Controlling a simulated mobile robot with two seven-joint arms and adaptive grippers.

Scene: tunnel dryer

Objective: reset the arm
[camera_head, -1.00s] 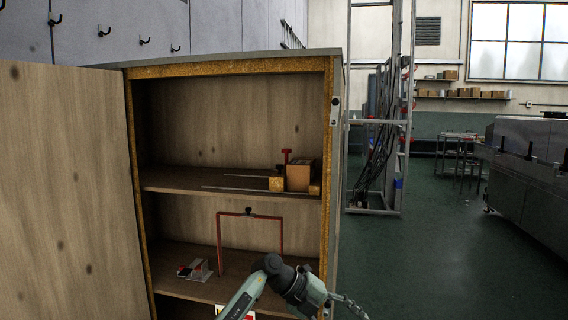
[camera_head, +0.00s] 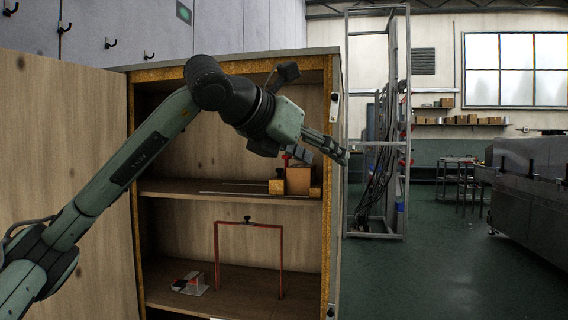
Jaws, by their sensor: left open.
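My left arm comes in from the lower left and reaches up across the open wooden cabinet (camera_head: 334,200). My left gripper (camera_head: 335,150) is in front of the cabinet's upper right part, near its right edge, with its fingers pointing right. It is open, and I see nothing between its fingers. My right gripper is not in view.
The cabinet door (camera_head: 65,190) stands open at left. The upper shelf (camera_head: 165,188) holds a cardboard box (camera_head: 298,180) and a red clamp part. The lower shelf has a red frame (camera_head: 216,255) and a small device (camera_head: 190,284).

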